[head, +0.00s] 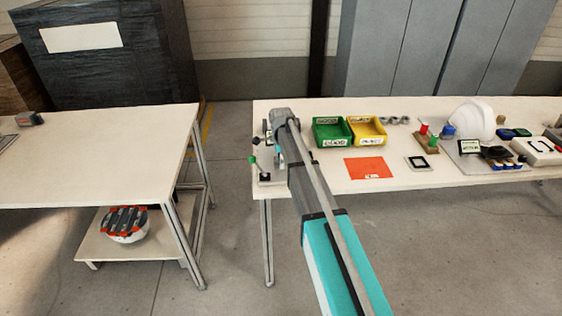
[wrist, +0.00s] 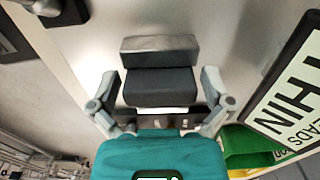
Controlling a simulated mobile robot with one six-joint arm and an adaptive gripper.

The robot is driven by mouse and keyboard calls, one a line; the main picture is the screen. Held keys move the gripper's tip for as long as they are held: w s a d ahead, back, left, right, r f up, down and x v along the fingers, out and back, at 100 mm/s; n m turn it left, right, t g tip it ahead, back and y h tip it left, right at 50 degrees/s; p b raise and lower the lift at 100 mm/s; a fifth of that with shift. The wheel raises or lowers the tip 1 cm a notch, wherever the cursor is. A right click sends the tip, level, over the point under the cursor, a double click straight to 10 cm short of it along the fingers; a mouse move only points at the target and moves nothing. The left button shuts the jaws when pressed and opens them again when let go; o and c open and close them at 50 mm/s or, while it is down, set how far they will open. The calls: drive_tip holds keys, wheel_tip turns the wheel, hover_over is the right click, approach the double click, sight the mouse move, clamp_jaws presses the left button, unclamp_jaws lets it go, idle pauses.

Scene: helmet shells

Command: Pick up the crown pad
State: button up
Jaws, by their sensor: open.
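In the wrist view my gripper (wrist: 160,79) is open, with one finger on each side of a dark grey padded block (wrist: 160,88), which looks like the crown pad. A gap shows between the block and each finger. A second, lighter-topped grey block (wrist: 160,45) lies just beyond it; I cannot tell whether the two are joined. In the head view my arm reaches to the left end of the right-hand table (head: 325,185), and its end hides the pad there.
A green bin (head: 332,131) and a yellow bin (head: 366,131) stand close to the right of my arm. An orange sheet (head: 368,168) lies in front of them. A small lever fixture (head: 265,177) is left of my arm. A white helmet shell (head: 473,119) stands farther right.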

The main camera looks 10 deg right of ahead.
drive_tip(key=shift+c, duration=0.3)
drive_tip(key=c, duration=0.7)
drive_tip(key=shift+o, duration=0.2)
drive_tip(key=shift+r, duration=0.1)
drive_tip(key=shift+r+p, duration=1)
drive_tip(key=shift+p, duration=0.1)
drive_tip(key=s+r+p, duration=1)
drive_tip(key=s, duration=0.4)
drive_tip(key=shift+d+r+p, duration=0.3)
drive_tip(key=shift+r+p, duration=0.1)
drive_tip(key=shift+s, duration=0.1)
